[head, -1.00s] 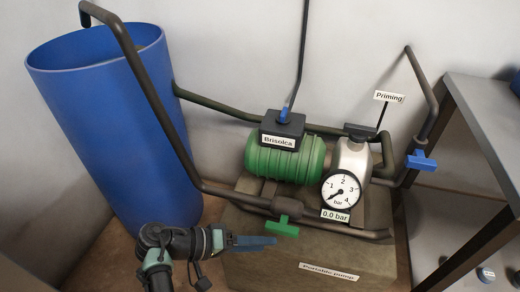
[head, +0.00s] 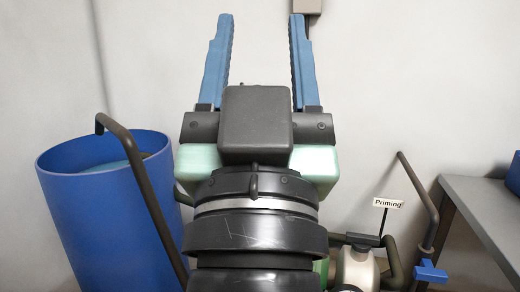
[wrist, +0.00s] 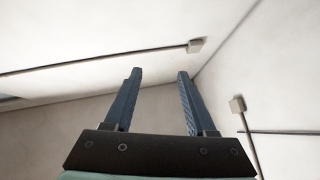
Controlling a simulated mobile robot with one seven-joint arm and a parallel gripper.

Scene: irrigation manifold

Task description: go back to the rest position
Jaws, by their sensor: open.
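My gripper (head: 261,60) is raised in the middle of the head view, close to the camera, with its blue fingers pointing up. The fingers stand well apart with nothing between them. In the wrist view my gripper (wrist: 158,90) is also open and empty, in front of bare walls. My arm hides most of the pump. Part of its silver body (head: 357,268) shows to the right of the arm, below the "Priming" label (head: 388,203).
A blue barrel (head: 75,225) with a dark pipe (head: 145,195) stands at the left. A blue valve handle (head: 430,271) and a grey table (head: 480,188) are at the right. A small box (wrist: 196,46) and conduits are on the walls. The space around the fingers is clear.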

